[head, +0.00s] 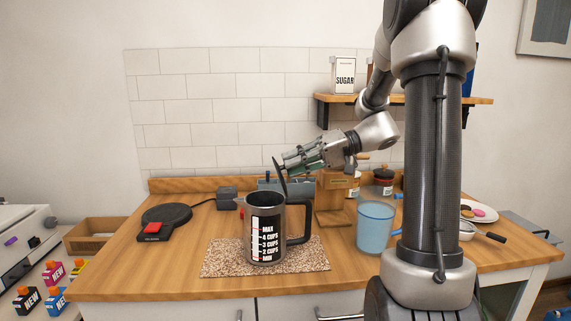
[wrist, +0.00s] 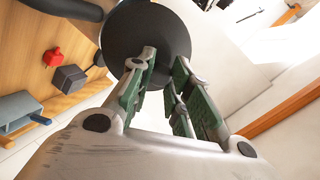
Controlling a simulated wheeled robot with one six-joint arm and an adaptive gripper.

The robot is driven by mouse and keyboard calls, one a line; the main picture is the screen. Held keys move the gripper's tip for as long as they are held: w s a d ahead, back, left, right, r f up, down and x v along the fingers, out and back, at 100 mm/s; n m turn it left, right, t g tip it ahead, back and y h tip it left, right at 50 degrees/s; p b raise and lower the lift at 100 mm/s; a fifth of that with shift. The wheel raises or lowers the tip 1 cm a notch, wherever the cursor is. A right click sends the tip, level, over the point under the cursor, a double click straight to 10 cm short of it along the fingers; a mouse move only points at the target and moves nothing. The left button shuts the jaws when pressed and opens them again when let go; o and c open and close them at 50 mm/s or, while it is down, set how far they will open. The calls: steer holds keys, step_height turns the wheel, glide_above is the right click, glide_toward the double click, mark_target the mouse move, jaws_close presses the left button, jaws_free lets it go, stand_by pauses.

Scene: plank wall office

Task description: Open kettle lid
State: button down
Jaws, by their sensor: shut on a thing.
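The kettle (head: 283,241) stands upright on a speckled mat (head: 220,262) in the head view. It is dark, with white cup markings and a black handle (head: 299,231) on its right. Its lid (head: 280,179) is a dark disc tilted up steeply above the rim, so the kettle's top is open. My gripper (head: 284,164) comes in from the right, above the kettle, and is shut on the lid. In the wrist view the lid (wrist: 165,27) is a round black disc at my gripper's fingertips (wrist: 160,62). The fingers hide the exact grip.
A blue cup (head: 375,228) stands right of the kettle. A wooden stand (head: 333,200) and jars (head: 383,181) are behind. A black round base with a red switch (head: 152,228) lies at left. A shelf (head: 450,99) hangs above. The counter's front left is clear.

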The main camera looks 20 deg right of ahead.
steer(key=shift+s+d+f, duration=0.2)
steer(key=shift+d, duration=0.2)
steer(key=shift+s+f, duration=0.1)
steer(key=shift+f, duration=0.1)
stand_by(0.7)
steer(key=c, duration=1.3)
jaws_free()
steer(key=shift+r, duration=0.1)
steer(key=shift+d+r, duration=0.15)
steer(key=shift+d, duration=0.05)
steer(key=v, duration=1.1)
steer(key=shift+d+r, duration=0.1)
steer(key=shift+d, duration=0.1)
